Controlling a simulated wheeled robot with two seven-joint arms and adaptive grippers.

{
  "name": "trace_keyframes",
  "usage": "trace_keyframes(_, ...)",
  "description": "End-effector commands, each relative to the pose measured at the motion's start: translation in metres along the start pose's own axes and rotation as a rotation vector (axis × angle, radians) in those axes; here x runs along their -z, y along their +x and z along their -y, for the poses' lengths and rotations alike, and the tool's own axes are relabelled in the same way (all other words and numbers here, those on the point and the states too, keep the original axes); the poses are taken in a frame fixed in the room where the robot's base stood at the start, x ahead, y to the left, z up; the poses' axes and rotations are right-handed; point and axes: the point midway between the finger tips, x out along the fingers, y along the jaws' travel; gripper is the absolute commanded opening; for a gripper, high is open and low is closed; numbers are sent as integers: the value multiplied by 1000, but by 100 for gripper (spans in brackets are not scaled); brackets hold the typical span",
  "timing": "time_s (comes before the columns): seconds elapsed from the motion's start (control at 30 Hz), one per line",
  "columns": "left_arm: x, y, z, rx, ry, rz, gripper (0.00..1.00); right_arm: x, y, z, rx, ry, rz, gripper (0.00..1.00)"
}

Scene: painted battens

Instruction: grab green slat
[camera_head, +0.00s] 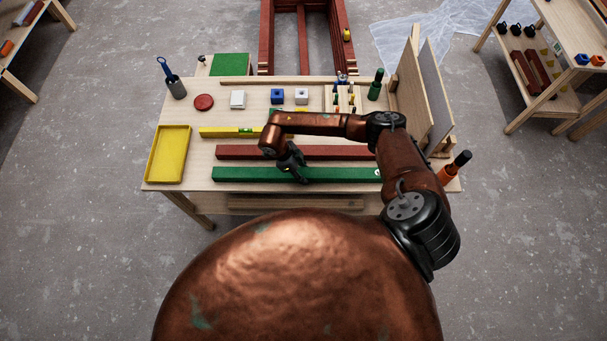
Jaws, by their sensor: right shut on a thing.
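The green slat (245,174) lies lengthwise near the front edge of the wooden workbench (180,184). A dark red slat (235,152) lies parallel just behind it. My right arm reaches in from the right, and my right gripper (299,174) points down onto the middle of the green slat. Its fingers are shut on the green slat, and they cover a small part of it. I cannot tell any gap between the slat and the bench. My left gripper is not in view.
A yellow tray (151,155) sits at the bench's left end. A yellow level (216,132) lies behind the red slat. Upright boards (410,85) and an orange-and-black tool (455,168) stand at the right. Small blocks, a red disc (204,102) and a tool cup (177,88) are at the back.

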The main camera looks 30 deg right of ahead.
Motion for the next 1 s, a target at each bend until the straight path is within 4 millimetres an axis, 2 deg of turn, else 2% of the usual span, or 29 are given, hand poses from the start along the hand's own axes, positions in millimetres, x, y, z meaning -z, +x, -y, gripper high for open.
trace_keyframes(0.07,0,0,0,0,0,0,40,0,0,0,0,0,1,25)
trace_keyframes(0.43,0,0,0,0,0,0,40,0,-1,0,0,0,1,0)
trace_keyframes(1.0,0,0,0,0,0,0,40,1,-6,1,1,1,2,0)
